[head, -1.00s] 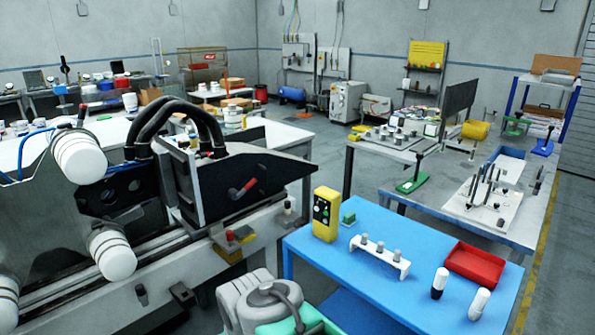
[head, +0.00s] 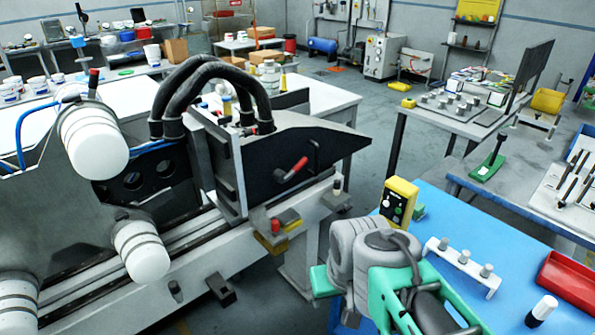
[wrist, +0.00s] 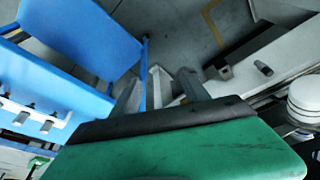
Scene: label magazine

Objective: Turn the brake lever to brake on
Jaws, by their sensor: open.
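The brake lever (head: 291,170), as far as I can tell, is the short lever with a red grip on the black side panel (head: 262,178) of the machine. Its grip slants up to the right. No marking for brake on or off is readable. My gripper (wrist: 158,86) shows in the wrist view with its two dark fingers apart and nothing held between them. In the head view my grey and green arm is at bottom centre, right of and below the lever, and the fingertips are not clearly visible. The lever cannot be made out in the wrist view.
A blue table (head: 460,225) stands at right with a yellow control box (head: 398,200), a white peg rack (head: 462,262) and a red tray (head: 572,283). A red knob on a yellow block (head: 277,240) sits on the machine's rail below the lever. Grey floor lies open behind.

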